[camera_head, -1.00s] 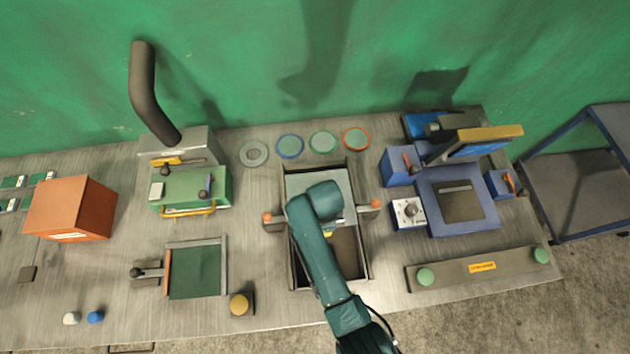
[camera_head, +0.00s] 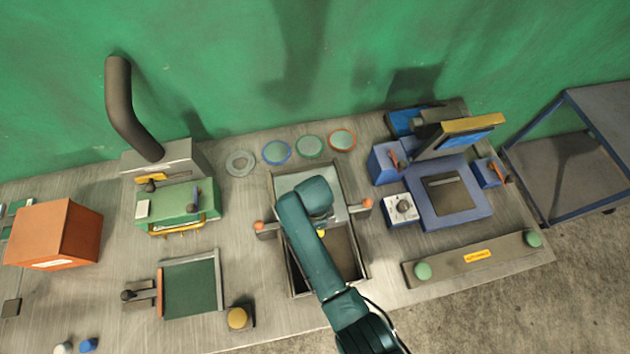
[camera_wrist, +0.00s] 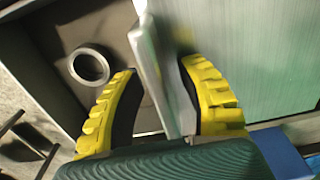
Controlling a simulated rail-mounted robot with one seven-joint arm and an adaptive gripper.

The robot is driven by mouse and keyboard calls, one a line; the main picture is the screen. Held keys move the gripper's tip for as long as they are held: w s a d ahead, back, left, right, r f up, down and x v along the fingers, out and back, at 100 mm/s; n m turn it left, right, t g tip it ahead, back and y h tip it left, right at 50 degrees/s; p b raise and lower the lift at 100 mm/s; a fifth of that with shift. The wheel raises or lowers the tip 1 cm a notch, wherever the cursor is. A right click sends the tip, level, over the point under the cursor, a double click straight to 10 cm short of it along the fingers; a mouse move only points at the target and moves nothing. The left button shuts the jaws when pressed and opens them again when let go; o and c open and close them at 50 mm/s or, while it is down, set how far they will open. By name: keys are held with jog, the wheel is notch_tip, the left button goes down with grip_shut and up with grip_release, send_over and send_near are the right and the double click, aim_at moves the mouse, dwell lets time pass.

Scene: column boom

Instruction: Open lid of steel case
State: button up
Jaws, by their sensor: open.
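The steel case (camera_head: 287,268) stands mid-bench, a rectangular box with its dark inside showing at the front. Its pale steel lid (camera_head: 291,184) covers the back part; it also fills the right of the wrist view (camera_wrist: 265,60). My gripper (camera_wrist: 160,68) is open, its yellow-padded fingers on either side of an upright metal plate (camera_wrist: 150,60) at the lid's edge. The plate looks nearer the right finger; contact is unclear. In the head view my arm hides most of the gripper and plate.
A metal ring (camera_wrist: 88,66) lies on the case floor. Orange-knobbed levers (camera_head: 260,227) flank the case. A blue machine (camera_head: 450,205) stands right, a green unit (camera_head: 178,205) and an orange box (camera_head: 53,235) left. Several round discs (camera_head: 309,146) lie behind.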

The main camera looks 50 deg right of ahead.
notch_tip(320, 180, up, 12)
dwell(0.3)
dwell(0.4)
